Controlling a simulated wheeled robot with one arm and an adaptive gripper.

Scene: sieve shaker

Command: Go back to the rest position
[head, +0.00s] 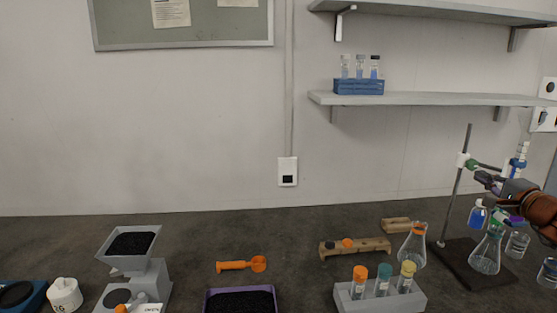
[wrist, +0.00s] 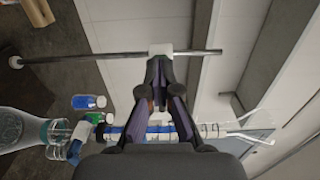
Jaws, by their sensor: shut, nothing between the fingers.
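My gripper (head: 482,178) is at the right of the head view, raised beside the lab stand (head: 455,190) and its clamp. In the wrist view my gripper (wrist: 160,62) has its fingertips together with nothing between them. A burette with blue liquid (head: 517,165) is close by my gripper. In the wrist view the burette (wrist: 212,131) runs crosswise, partly hidden behind the fingers. I cannot tell whether they touch. A conical flask with a green neck (head: 487,255) stands below on the stand's dark base (head: 462,270).
A rack of capped vials (head: 405,302), an orange-necked flask (head: 413,247), a wooden block (head: 370,246) and an orange scoop (head: 240,265) are on the bench. A grey hopper device (head: 140,262) stands left. Shelves (head: 420,99) are above. The bench's back left is clear.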

